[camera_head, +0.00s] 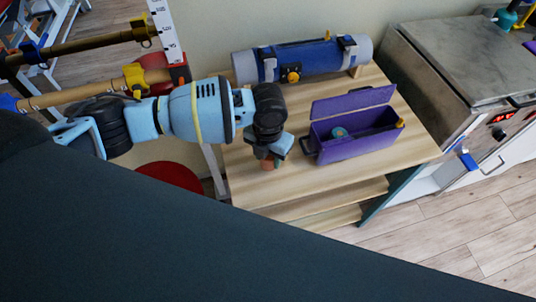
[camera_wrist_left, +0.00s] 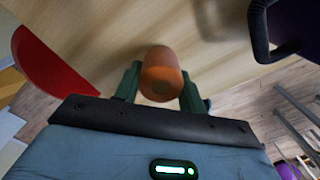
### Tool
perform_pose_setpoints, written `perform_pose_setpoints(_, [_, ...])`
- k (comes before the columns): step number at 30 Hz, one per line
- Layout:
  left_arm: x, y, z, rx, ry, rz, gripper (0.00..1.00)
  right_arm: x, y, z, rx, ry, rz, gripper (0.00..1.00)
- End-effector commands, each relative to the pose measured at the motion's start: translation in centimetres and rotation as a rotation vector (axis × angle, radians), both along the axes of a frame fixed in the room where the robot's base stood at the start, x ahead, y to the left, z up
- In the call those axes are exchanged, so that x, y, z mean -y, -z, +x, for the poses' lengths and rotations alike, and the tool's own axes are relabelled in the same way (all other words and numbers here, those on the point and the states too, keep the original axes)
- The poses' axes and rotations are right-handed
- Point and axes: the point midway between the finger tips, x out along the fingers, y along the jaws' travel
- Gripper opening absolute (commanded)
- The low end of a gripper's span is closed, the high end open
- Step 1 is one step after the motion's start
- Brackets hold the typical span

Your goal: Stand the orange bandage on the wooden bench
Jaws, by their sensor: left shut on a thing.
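The orange bandage (camera_wrist_left: 160,72) is a short roll between the fingers of my left gripper (camera_wrist_left: 160,88) in the left wrist view. In the head view, my left gripper (camera_head: 274,152) points down over the left part of the wooden bench (camera_head: 300,183), and a small piece of the orange bandage (camera_head: 268,163) shows below it. The gripper is shut on the bandage. The bandage is at or just above the bench top; I cannot tell whether it touches. My right gripper is not in view.
An open purple box (camera_head: 352,147) with a teal roll inside stands just right of the gripper. A blue cylinder (camera_head: 305,62) lies at the back of the bench. A red round seat (camera_head: 170,177) is at the left. A grey metal cabinet (camera_head: 470,65) stands to the right.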

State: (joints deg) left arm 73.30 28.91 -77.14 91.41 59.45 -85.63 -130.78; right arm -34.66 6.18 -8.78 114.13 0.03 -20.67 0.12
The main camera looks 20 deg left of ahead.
Motion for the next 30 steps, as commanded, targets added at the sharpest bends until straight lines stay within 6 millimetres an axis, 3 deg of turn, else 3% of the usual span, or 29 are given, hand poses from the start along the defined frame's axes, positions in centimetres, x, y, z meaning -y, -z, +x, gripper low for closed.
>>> perform_pose_setpoints(6, [0.0,0.4,0.0,-0.001,0.0,0.0,0.18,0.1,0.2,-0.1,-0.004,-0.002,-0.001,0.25])
perform_pose_setpoints(7, [0.0,0.4,0.0,-0.001,0.0,0.0,0.43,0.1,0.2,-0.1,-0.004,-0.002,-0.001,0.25])
perform_pose_setpoints(12, [0.0,0.3,0.0,-0.001,0.0,0.0,0.62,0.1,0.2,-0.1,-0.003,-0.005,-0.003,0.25])
perform_pose_setpoints(23, [0.0,-0.4,0.0,0.002,0.0,0.001,0.62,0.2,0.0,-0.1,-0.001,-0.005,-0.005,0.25])
perform_pose_setpoints(30, [0.1,-4.3,0.1,0.005,0.001,-0.001,0.62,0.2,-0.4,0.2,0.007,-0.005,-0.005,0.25])
